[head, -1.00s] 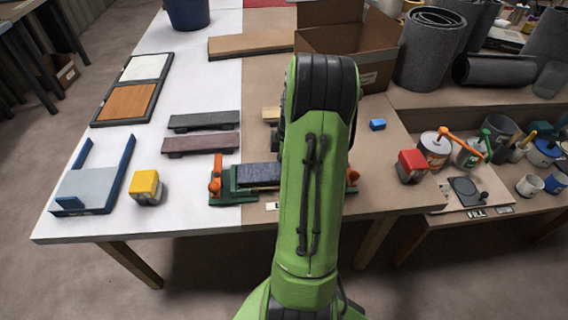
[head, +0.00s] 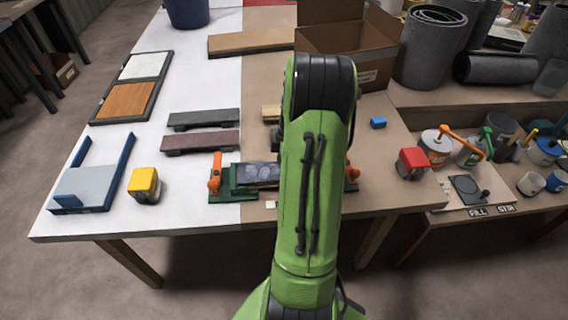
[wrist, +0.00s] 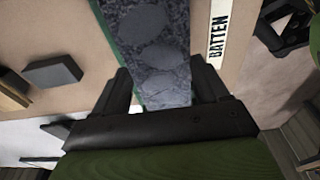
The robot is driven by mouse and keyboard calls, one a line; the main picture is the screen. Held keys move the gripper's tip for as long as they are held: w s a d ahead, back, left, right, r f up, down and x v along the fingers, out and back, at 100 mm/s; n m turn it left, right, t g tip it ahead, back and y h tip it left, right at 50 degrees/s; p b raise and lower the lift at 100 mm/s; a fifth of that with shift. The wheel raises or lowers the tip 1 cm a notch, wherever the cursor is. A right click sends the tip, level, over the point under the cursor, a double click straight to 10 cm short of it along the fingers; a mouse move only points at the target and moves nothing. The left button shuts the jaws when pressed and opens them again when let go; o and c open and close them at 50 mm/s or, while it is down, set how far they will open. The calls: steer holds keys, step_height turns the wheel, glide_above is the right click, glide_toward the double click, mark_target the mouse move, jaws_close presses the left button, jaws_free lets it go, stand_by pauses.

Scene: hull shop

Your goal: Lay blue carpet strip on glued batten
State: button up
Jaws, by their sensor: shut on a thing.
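The blue carpet strip (wrist: 156,50) is a mottled blue-grey band with lighter round patches in the wrist view. My gripper (wrist: 165,95) is shut on its near end. In the head view a dark strip (head: 256,174) with greyish patches lies level along the green fixture (head: 232,195), between orange clamps (head: 215,174). The batten beneath it cannot be told apart, and any glue under the strip is hidden. A "BATTEN" label (wrist: 218,38) is beside the strip in the wrist view.
A dark grey piece (head: 204,118) and a maroon piece (head: 201,142) lie behind the fixture. A yellow-topped block (head: 144,185) stands left, a red-topped one (head: 411,163) right. A cardboard box (head: 345,52) is at the back.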

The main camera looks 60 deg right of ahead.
steer(key=o, duration=1.1)
steer(key=shift+r+p, duration=2.85)
steer(key=shift+r, duration=0.75)
steer(key=shift+f, duration=0.1)
